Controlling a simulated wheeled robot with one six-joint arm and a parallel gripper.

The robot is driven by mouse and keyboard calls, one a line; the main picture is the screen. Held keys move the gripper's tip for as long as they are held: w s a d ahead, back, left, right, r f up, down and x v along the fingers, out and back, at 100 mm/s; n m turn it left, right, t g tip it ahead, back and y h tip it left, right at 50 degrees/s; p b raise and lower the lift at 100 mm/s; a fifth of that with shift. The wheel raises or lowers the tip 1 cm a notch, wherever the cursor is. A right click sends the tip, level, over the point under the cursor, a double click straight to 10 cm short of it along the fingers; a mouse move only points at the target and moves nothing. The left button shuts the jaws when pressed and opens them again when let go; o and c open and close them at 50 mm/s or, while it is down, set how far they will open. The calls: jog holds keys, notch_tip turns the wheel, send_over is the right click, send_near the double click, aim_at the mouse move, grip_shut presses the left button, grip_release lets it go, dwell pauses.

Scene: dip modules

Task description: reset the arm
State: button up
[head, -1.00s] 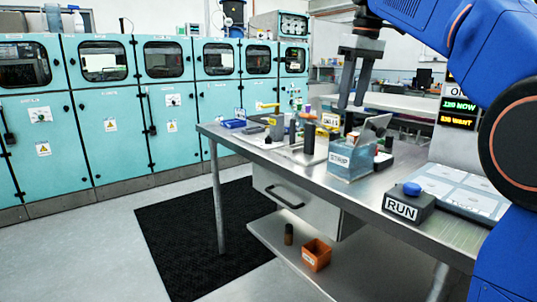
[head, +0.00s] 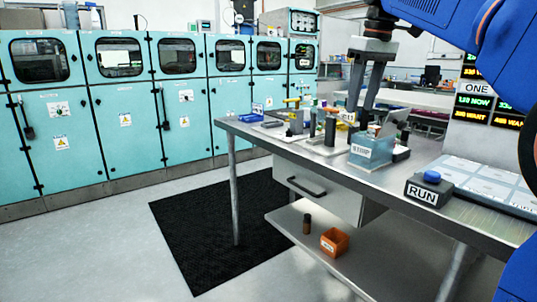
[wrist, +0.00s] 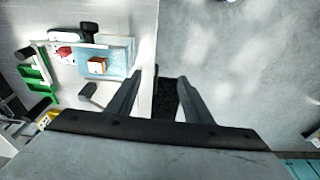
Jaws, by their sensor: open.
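My gripper (head: 365,95) hangs from my blue arm at the upper right of the head view, fingers pointing down over the workbench (head: 300,160). Its two fingers are apart with nothing between them. In the wrist view the gripper (wrist: 168,78) also shows two spread, empty fingers, with the bench edge and floor beyond them. A clear blue strip bin (head: 371,150) stands on the bench just below and right of the fingers in the head view. The wrist view shows a light-blue container (wrist: 98,62) with an orange and white piece, left of the fingers.
A black RUN box (head: 428,190) with a blue button sits at the bench's right front, beside a pale panel (head: 480,180). An orange bin (head: 334,241) and a brown bottle (head: 307,224) stand on the lower shelf. Teal cabinets (head: 125,120) line the back. A black mat (head: 205,235) covers open floor.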

jog(key=s+d+f+m+t, duration=0.1)
jog(key=s+d+f+m, duration=0.1)
jog(key=s+f, duration=1.3)
jog(key=s+d+f+m+t+h, duration=0.1)
jog(key=s+d+f+m+t, duration=0.1)
jog(key=s+f, duration=1.3)
notch_tip(320, 180, down, 8)
jog(key=d+m, duration=0.1)
jog(key=m, duration=0.1)
jog(key=shift+d+r+m, duration=0.2)
jog(key=shift+m, duration=0.1)
